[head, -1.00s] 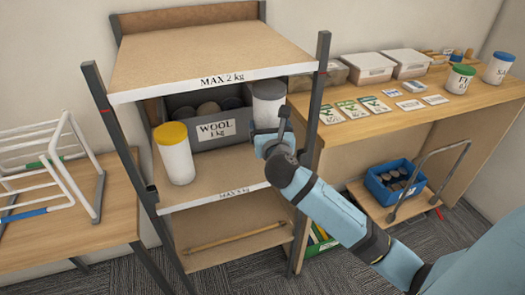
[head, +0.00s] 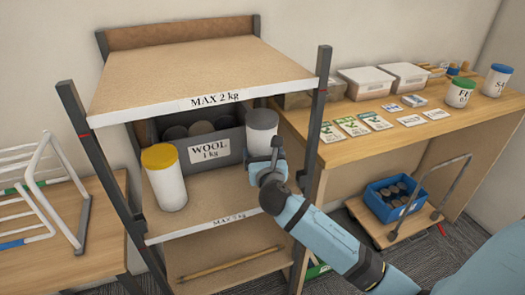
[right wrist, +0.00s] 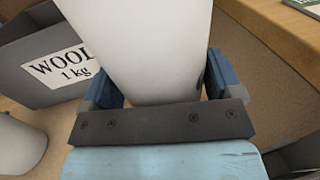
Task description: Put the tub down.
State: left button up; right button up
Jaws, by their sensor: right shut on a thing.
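A white tub with a grey lid (head: 262,128) is upright in my right gripper (head: 264,154), at the right end of the shelf unit's middle shelf (head: 205,212). The tub is just right of the grey crate labelled WOOL 1 kg (head: 232,143). In the right wrist view the tub's white side (right wrist: 145,45) fills the space between the two blue fingers, which are shut on it. Its base is hidden, so I cannot tell whether it touches the shelf. My left gripper is not in view.
A yellow-lidded tub (head: 165,178) stands at the middle shelf's left. The top shelf (head: 190,70) is bare and overhangs; a dark post (head: 318,125) stands close to the right. A table (head: 400,125) holds packets and boxes. A trolley carries a blue crate (head: 385,208).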

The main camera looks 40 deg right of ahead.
notch_tip(320, 180, down, 4)
jog(key=shift+f+b, duration=0.1)
jog(key=shift+b, duration=0.65)
jog(key=o, duration=1.8)
jog(key=shift+f, duration=0.15)
jog(key=shift+o, duration=0.2)
jog(key=shift+s+a, duration=0.1)
jog(key=shift+s, duration=0.05)
jog(key=p+v, duration=0.1)
jog(key=v, duration=1)
jog(key=s+a+f+m+g+y, duration=0.2)
jog(key=s+a+f+m+y, duration=0.3)
jog(key=m, duration=0.9)
jog(key=s+a+f+m+g+y, duration=0.2)
jog(key=s+a+f+m+y, duration=0.4)
jog(key=m, duration=0.8)
jog(key=shift+s+a+f+g+y, duration=0.3)
jog(key=shift+s+a+f+g, duration=0.1)
jog(key=shift+s+a+f, duration=1.3)
